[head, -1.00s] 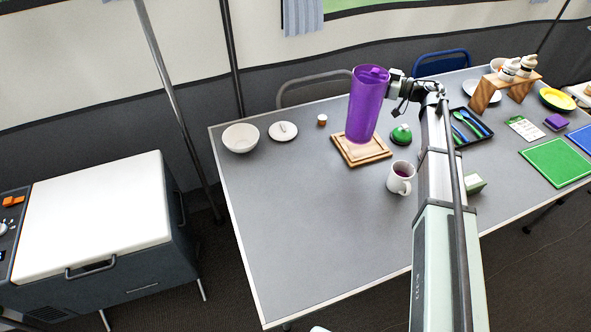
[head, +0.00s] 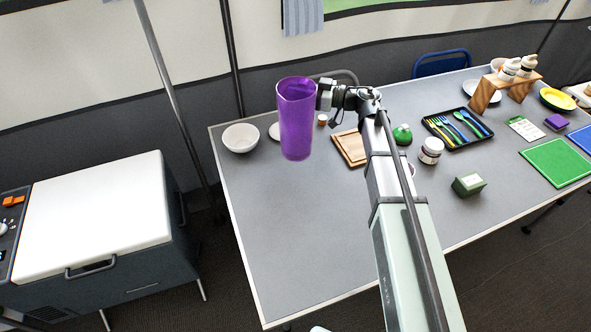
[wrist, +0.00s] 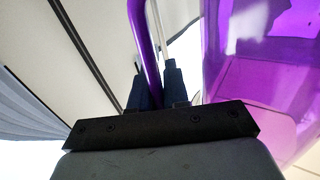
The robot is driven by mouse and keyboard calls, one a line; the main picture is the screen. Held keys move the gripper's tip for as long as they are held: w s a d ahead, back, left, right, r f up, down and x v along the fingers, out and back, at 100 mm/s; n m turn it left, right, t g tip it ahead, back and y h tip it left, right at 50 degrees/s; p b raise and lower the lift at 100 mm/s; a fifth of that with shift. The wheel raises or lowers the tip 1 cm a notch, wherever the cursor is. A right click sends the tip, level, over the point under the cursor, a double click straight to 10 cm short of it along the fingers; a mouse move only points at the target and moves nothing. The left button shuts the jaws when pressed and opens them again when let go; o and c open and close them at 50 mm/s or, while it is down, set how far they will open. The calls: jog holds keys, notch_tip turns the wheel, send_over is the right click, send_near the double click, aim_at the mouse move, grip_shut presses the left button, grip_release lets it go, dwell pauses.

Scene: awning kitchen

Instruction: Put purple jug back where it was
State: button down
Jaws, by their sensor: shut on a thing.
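The purple jug (head: 297,122) is upright in the head view, over the left part of the grey table; it appears to be held above the surface. My gripper (head: 326,95) is at the jug's right side, near its upper part. In the wrist view my gripper (wrist: 155,92) is shut on the jug's handle (wrist: 145,50), with the jug's body (wrist: 265,75) filling the right side. The wooden board (head: 350,149) lies on the table right of the jug, partly hidden by my arm.
A white bowl (head: 241,138) stands left of the jug, and a plate behind it is mostly hidden. A small orange-brown jar (head: 322,120) and a green-topped item (head: 402,134) stand farther right. The front left of the table (head: 290,230) is clear.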

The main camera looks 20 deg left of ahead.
jog(key=shift+s+d+m+t, duration=0.1)
jog(key=shift+d+m+t, duration=0.15)
jog(key=shift+t, duration=0.25)
jog(key=shift+w+m+t, duration=0.35)
jog(key=shift+w+t, duration=0.05)
jog(key=shift+w, duration=0.1)
notch_tip(320, 180, down, 10)
jog(key=shift+w, duration=0.15)
jog(key=shift+f, duration=0.1)
jog(key=c, duration=1.1)
grip_release()
